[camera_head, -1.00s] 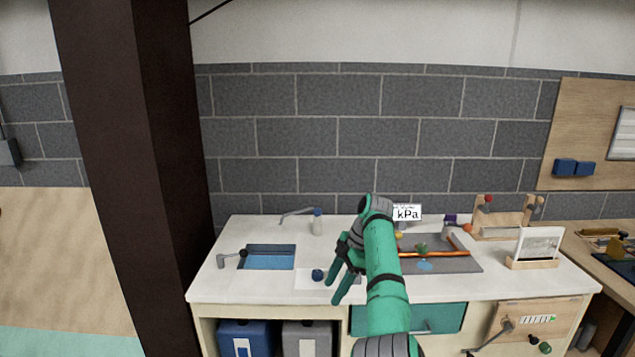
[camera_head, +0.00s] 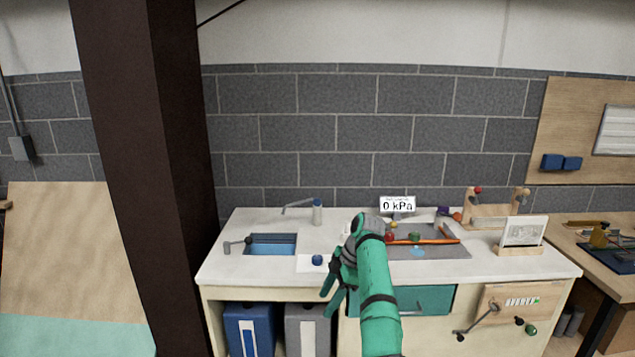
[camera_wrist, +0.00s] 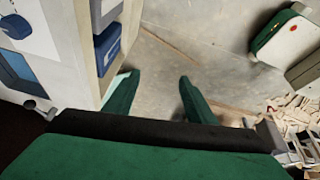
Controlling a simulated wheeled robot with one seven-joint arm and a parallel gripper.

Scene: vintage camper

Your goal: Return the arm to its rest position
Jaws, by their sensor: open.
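My green arm reaches up from the bottom of the head view, in front of the white counter (camera_head: 250,278). My gripper (camera_head: 327,303) is open, its fingers pointing down and left near the counter's front edge. In the wrist view my gripper (camera_wrist: 157,80) shows two green fingers spread apart with nothing between them. Bare floor (camera_wrist: 165,60) shows beyond the fingertips, and the counter side stands close at the left.
On the counter are a blue sink (camera_head: 272,248), a small blue knob (camera_head: 317,260), a pressure display (camera_head: 397,205) and a framed card (camera_head: 522,233). Blue (camera_head: 250,328) and grey (camera_head: 305,328) bins stand below. A dark post (camera_head: 150,180) rises at left.

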